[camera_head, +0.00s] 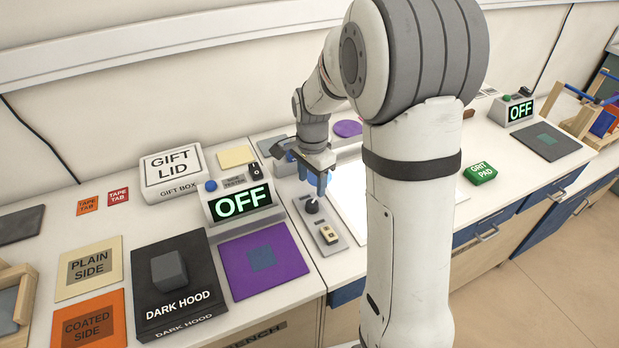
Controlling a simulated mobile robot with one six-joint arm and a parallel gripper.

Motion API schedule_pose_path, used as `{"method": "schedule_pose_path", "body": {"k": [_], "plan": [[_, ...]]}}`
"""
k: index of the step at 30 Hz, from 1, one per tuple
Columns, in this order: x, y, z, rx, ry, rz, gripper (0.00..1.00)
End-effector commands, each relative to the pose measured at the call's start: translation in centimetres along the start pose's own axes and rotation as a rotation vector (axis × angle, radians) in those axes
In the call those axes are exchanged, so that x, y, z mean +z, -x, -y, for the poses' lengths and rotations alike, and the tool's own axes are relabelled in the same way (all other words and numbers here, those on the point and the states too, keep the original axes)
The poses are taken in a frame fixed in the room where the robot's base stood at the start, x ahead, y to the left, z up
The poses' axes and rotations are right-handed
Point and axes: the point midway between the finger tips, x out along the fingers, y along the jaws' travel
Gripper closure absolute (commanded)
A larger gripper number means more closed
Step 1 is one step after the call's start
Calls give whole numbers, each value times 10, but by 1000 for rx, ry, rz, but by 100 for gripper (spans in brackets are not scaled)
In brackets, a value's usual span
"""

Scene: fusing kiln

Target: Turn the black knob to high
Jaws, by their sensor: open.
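A black knob (312,206) stands on a grey control plate on the bench, left of the bright white panel. My gripper (314,187) points down just above the knob, with its blue fingers apart. It looks empty. I cannot tell whether the fingers reach down around the knob or stop above it. The knob's pointer and any markings for high are too small to read. A cream switch (328,234) sits on the same plate, in front of the knob.
Left of the plate are a box reading OFF (240,204), a purple mat (291,262), a DARK HOOD box (178,311) and a GIFT LID box (172,171). A bright white panel (350,200) lies right of the plate, partly behind my arm. A green GRIT PAD (480,173) lies farther right.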

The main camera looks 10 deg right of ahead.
Motion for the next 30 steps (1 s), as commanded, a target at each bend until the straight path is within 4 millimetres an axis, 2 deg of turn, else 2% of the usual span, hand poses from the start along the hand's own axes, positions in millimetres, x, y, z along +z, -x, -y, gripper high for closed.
{"method": "schedule_pose_path", "body": {"k": [9,15,26,30], "plan": [[-1,-48,-1,5,-8,2,47],[-2,-70,-1,2,-7,1,47],[-2,-76,-1,1,-8,0,47],[-2,-76,-1,1,-8,0,59]]}}
